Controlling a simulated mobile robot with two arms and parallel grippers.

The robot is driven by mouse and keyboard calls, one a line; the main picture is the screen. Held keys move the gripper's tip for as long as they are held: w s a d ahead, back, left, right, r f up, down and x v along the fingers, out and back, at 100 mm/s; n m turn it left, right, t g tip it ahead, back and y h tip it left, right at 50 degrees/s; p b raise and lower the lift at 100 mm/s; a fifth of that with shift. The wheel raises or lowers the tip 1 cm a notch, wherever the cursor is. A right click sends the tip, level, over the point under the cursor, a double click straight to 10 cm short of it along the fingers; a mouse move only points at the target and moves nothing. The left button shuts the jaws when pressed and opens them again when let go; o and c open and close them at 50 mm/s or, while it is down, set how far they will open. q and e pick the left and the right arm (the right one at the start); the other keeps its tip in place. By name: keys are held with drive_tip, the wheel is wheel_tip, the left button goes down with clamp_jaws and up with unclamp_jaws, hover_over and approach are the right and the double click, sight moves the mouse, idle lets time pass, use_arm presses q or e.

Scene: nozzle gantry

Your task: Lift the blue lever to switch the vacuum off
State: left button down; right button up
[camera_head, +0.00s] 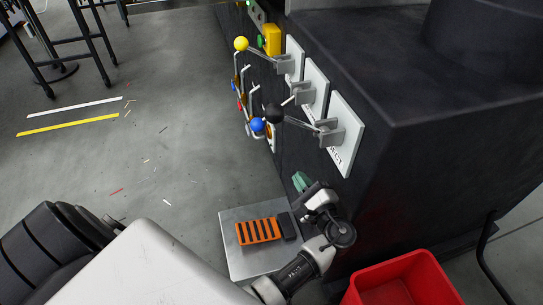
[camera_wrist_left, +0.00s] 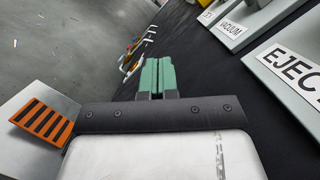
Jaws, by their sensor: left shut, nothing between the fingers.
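The blue ball knob (camera_head: 257,125) of the lever shows in the head view, beside and partly behind a black ball knob (camera_head: 275,113). Its rod seems to run up to the bracket on the middle white plate (camera_head: 314,88), partly hidden by the black knob. In the left wrist view the plate labelled VACUUM (camera_wrist_left: 232,27) is at the upper right. My left gripper (camera_head: 301,181) is below and nearer than the knobs, beside the dark machine side. Its green fingertips (camera_wrist_left: 157,76) are together and empty. My right gripper is not in view.
A yellow ball knob (camera_head: 241,43) is farther along. The EJECT plate (camera_wrist_left: 290,62) is nearest. Hooks with small items hang below the levers. A grey plate (camera_head: 228,216) with an orange slotted block (camera_head: 257,231) and a red bin (camera_head: 405,281) are near my arm. Left floor is mostly open.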

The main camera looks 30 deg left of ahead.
use_arm(q)
drive_tip(key=w+a+r+y, duration=0.1)
drive_tip(key=w+a+r, duration=0.2)
drive_tip(key=a+r, duration=0.3)
drive_tip(key=shift+a+r+n+g+y+b, duration=0.2)
drive_tip(key=shift+a+n+g+y+b, duration=0.15)
drive_tip(key=shift+a, duration=2.3)
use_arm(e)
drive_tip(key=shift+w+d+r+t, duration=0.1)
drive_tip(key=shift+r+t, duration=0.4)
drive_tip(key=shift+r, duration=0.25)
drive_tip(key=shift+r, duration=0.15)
